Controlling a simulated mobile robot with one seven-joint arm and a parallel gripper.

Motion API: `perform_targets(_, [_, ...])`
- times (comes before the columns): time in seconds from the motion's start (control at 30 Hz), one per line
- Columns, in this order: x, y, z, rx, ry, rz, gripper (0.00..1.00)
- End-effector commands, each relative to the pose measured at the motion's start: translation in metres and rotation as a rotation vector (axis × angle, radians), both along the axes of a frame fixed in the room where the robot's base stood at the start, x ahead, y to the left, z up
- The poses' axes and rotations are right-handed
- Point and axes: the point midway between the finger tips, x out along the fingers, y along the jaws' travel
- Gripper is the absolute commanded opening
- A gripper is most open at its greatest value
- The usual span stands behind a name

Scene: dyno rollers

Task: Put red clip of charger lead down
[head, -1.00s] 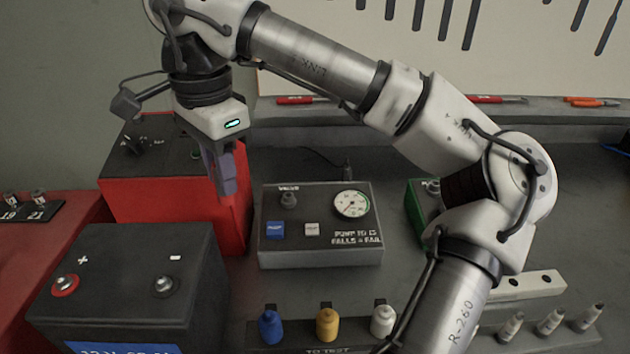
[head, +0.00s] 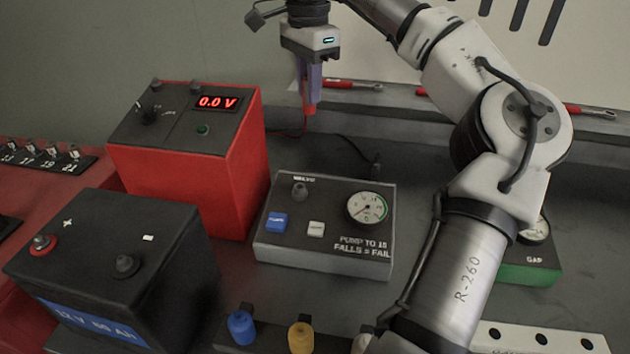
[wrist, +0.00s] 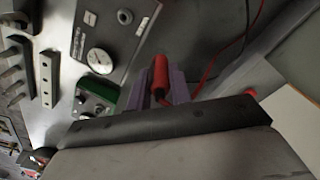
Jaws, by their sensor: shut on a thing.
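My gripper (head: 310,92) has purple fingers and points down at the back of the bench, right of the red charger (head: 190,160). It is shut on the red clip (head: 309,109), whose red tip shows below the fingers. In the wrist view the red clip (wrist: 160,76) sits between the purple fingers (wrist: 159,86). A thin red lead (wrist: 215,65) runs from it. In the head view the clip appears above the bench surface; I cannot tell its exact height. The charger's display reads 0.0 V.
A black battery (head: 110,265) stands at front left, with a red-ringed terminal and a dark one. A grey pump tester (head: 325,225) with a gauge sits mid-bench. A green-based gauge box (head: 530,272) is at right, behind my arm. Bare bench (head: 300,155) lies below the clip.

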Motion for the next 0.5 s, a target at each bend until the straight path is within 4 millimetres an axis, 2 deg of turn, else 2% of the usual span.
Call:
perform_targets(0.1, [0.024,-0.002,-0.002,0.001,-0.001,0.008,0.00])
perform_targets(0.2, [0.038,-0.004,-0.001,0.001,0.000,0.014,0.00])
perform_targets(0.4, [0.050,-0.008,-0.002,0.000,0.000,0.021,0.00])
perform_targets(0.5, [0.051,-0.009,-0.013,-0.002,0.003,0.022,0.00])
